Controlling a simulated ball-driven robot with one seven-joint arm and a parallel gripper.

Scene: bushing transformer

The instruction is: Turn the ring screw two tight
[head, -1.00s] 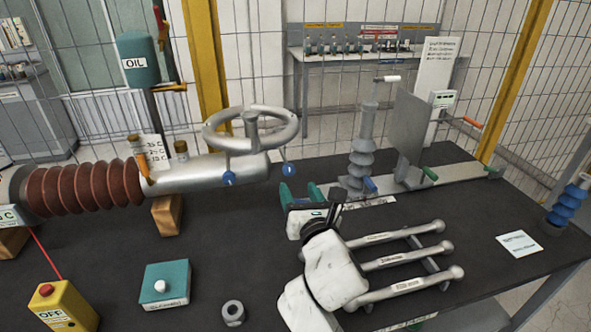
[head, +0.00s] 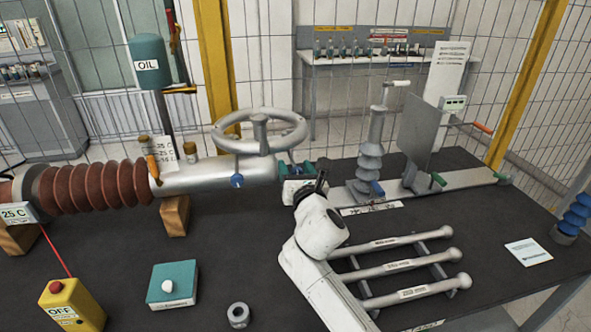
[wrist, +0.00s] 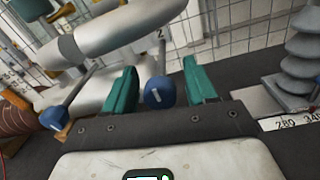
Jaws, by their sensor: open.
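The large grey ring (head: 259,131) sits on a silver cylinder (head: 215,175); it also shows in the wrist view (wrist: 115,32). In the wrist view a blue-headed screw (wrist: 158,92), with a "2" on the ring above its shaft, stands between my gripper's green fingers. My gripper (wrist: 160,82) is open, with a finger on either side of that head and gaps showing. A second blue-headed screw (wrist: 55,119) is left of the fingers, also seen in the head view (head: 237,181).
A ribbed grey insulator (head: 368,165) stands to the right. Silver rods (head: 405,266) lie on the dark table in front. A teal box with a white button (head: 172,284), a nut (head: 238,314) and a yellow OFF box (head: 72,305) are at the front left.

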